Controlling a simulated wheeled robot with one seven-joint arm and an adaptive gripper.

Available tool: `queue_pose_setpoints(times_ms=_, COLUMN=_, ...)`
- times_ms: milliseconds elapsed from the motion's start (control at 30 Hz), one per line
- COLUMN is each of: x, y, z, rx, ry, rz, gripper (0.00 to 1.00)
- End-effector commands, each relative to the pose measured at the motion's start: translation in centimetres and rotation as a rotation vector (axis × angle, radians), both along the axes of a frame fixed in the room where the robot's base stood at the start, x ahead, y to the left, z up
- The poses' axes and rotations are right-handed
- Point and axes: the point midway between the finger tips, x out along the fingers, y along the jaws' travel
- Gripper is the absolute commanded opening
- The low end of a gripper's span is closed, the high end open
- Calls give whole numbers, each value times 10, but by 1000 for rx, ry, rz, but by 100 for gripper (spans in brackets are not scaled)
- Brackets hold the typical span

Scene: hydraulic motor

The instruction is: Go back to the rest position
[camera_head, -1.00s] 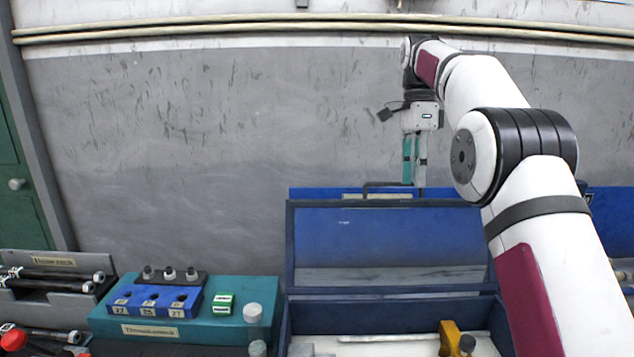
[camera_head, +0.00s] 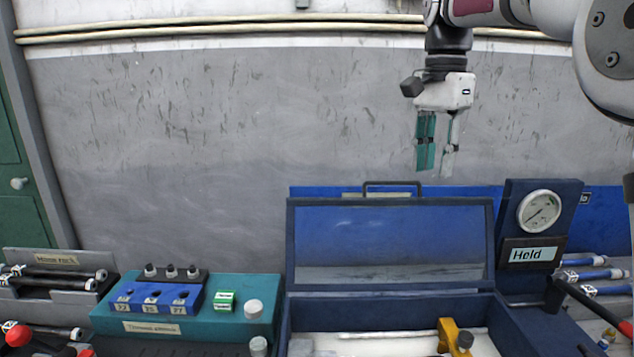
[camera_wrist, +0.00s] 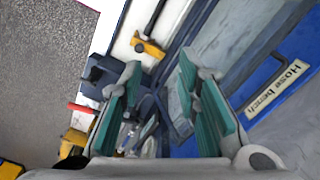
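My gripper (camera_head: 436,158) hangs pointing down in the upper right of the head view, in front of the grey wall and above the open blue case. Its two green-padded fingers stand apart with nothing between them. In the wrist view my gripper (camera_wrist: 160,95) also shows its fingers spread and empty, with the bench far below. My arm comes in from the upper right of the head view.
The blue case (camera_head: 291,250) stands with its lid up, a yellow-headed tool (camera_head: 449,334) inside. A gauge (camera_head: 540,211) on a "Held" stand is at right, near several blue-ended hoses. A teal block (camera_head: 262,293) and hose rack (camera_head: 45,262) are left. The wall area left of my gripper is clear.

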Motion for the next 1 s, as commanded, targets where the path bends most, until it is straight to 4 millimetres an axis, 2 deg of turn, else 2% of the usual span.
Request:
queue_pose_setpoints(times_ms=33, x=-18, y=1, z=5, rx=-1, ry=-24, rz=54, gripper=30)
queue_pose_setpoints(times_ms=167, x=-58, y=2, z=4, rx=-6, ry=-79, rz=203, gripper=30)
queue_pose_setpoints(times_ms=367, x=-123, y=3, z=-11, rx=-30, ry=-161, rz=432, gripper=30)
queue_pose_setpoints(times_ms=567, x=-189, y=5, z=-44, rx=-73, ry=-238, rz=661, gripper=30)
queue_pose_setpoints(times_ms=700, x=-233, y=6, z=-77, rx=-113, ry=-287, rz=818, gripper=30)
queue_pose_setpoints(times_ms=833, x=-265, y=6, z=-108, rx=-151, ry=-323, rz=941, gripper=30)
queue_pose_setpoints(times_ms=1000, x=-288, y=7, z=-137, rx=-184, ry=-348, rz=1041, gripper=30)
